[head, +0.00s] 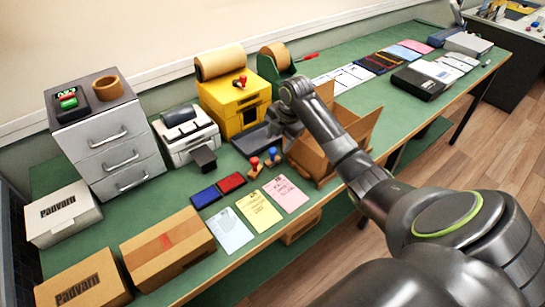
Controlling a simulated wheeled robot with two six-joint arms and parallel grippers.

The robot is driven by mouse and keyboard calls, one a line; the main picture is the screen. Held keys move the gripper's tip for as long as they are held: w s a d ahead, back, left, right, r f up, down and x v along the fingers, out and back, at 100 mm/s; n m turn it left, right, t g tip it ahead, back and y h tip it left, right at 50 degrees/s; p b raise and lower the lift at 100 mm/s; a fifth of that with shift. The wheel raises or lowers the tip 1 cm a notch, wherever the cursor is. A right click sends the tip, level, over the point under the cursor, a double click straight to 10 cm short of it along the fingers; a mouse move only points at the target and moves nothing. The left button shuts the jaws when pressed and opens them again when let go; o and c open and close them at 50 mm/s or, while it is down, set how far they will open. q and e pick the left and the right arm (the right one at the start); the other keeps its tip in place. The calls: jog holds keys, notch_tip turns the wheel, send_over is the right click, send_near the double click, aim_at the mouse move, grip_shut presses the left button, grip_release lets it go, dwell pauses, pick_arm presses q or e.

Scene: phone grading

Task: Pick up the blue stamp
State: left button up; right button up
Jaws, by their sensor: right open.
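The blue stamp (273,154) stands on the green table, its blue handle upright. A red stamp (255,165) stands close beside it on the left. My right gripper (283,134) is open and hangs just behind and above the blue stamp, apart from the red one. Whether its fingers touch the blue stamp is hard to tell. My left gripper is not in view.
An open cardboard box (318,157) stands just right of the stamps, beneath my right arm. Blue (205,197) and red (232,183) ink pads and paper sheets (258,212) lie in front.

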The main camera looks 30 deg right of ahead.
aim_at(273, 150)
jog(key=shift+w+f, duration=0.2)
jog(key=shift+f, duration=0.2)
jog(key=shift+w+p+x, duration=0.15)
jog(key=shift+p+x, duration=0.25)
jog(key=shift+x, duration=0.75)
jog(key=shift+w+p+x, duration=0.1)
jog(key=shift+p+x, duration=0.3)
jog(key=shift+x, duration=0.7)
grip_shut()
